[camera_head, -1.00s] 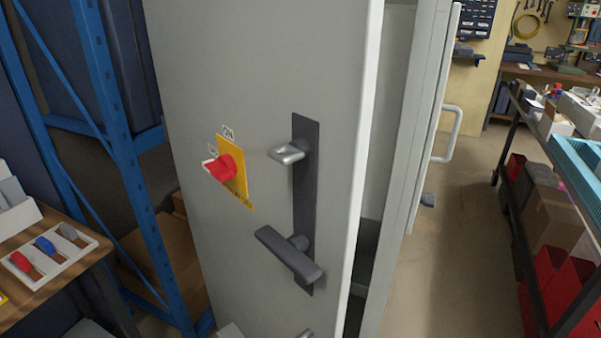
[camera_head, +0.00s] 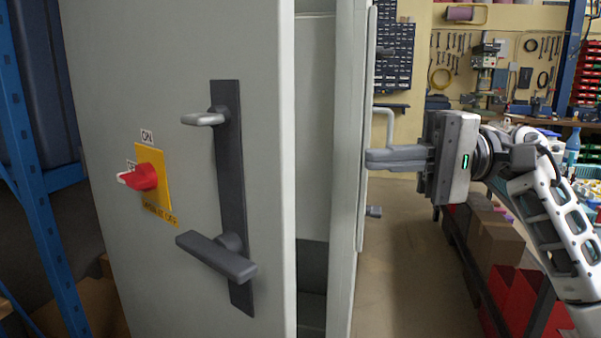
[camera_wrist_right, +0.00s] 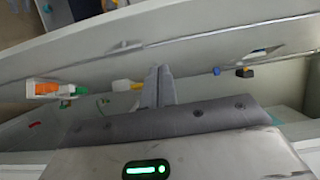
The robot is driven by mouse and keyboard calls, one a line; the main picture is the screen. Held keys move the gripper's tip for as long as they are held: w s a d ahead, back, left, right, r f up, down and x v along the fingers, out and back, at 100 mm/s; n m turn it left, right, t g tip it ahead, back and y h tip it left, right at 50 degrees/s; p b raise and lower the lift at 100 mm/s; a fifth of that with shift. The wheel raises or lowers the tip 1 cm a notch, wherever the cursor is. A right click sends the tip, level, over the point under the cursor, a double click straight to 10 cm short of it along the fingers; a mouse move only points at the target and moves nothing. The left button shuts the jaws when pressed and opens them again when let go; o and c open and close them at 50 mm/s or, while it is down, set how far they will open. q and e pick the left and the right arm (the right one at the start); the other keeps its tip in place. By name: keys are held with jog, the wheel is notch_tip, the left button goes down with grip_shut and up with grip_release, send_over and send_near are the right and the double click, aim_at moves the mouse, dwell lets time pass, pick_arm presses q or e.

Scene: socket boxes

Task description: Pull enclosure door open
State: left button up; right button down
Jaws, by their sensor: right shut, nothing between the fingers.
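The grey enclosure door (camera_head: 185,60) fills the left and middle of the head view and stands ajar. It carries a dark handle plate (camera_head: 232,180) with a dark lever (camera_head: 217,257) and a metal latch handle (camera_head: 203,119), and a red rotary switch (camera_head: 140,177) on a yellow plate. My left gripper is out of view.
A blue rack post (camera_head: 28,170) stands close on the left. At the right, a bench with red bins (camera_head: 512,290) and cardboard boxes (camera_head: 500,247) lies behind my right arm. Brown floor (camera_head: 400,280) is open between the enclosure and the bench.

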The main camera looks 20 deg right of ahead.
jog(key=s+p+x, duration=0.2)
jog(key=p+x, duration=0.2)
jog(key=x, duration=0.7)
jog(key=shift+s+a, duration=0.35)
jog(key=shift+a, duration=0.05)
